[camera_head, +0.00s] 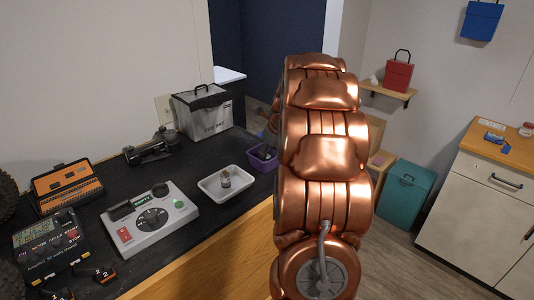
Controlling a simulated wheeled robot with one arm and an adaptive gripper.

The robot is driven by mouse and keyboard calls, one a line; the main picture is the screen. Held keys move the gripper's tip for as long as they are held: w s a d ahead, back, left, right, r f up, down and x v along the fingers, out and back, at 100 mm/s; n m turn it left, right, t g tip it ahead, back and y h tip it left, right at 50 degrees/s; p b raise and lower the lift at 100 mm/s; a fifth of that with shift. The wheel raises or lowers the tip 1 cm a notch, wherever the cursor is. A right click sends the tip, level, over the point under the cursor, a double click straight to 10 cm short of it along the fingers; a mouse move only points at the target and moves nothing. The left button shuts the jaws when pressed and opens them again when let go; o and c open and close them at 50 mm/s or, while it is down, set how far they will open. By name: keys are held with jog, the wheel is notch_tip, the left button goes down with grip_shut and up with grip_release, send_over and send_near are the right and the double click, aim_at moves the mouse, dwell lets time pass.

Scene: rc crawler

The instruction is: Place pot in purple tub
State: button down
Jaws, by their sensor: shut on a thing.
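The purple tub (262,163) stands at the right edge of the black bench mat, partly hidden behind my copper arm. Dark items show inside it, too small to name. A white tray (208,188) sits just left of the tub. It holds a small grey and tan part (225,178); I cannot tell whether this is the pot. My arm reaches away from the camera and covers the area right of the tub. My gripper's fingers are hidden behind the arm, so whatever they hold is not visible.
A grey control box (150,219), an orange-topped case (68,187) and a dark meter (48,243) fill the left of the bench. A silver box (204,115) stands behind the tray. A teal bin (404,190) and a white cabinet (475,215) stand at right.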

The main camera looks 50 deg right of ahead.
jog(key=shift+f, duration=0.15)
jog(key=c, duration=1.1)
grip_release()
jog(key=shift+f, duration=0.1)
jog(key=b+v, duration=0.3)
jog(key=v, duration=0.9)
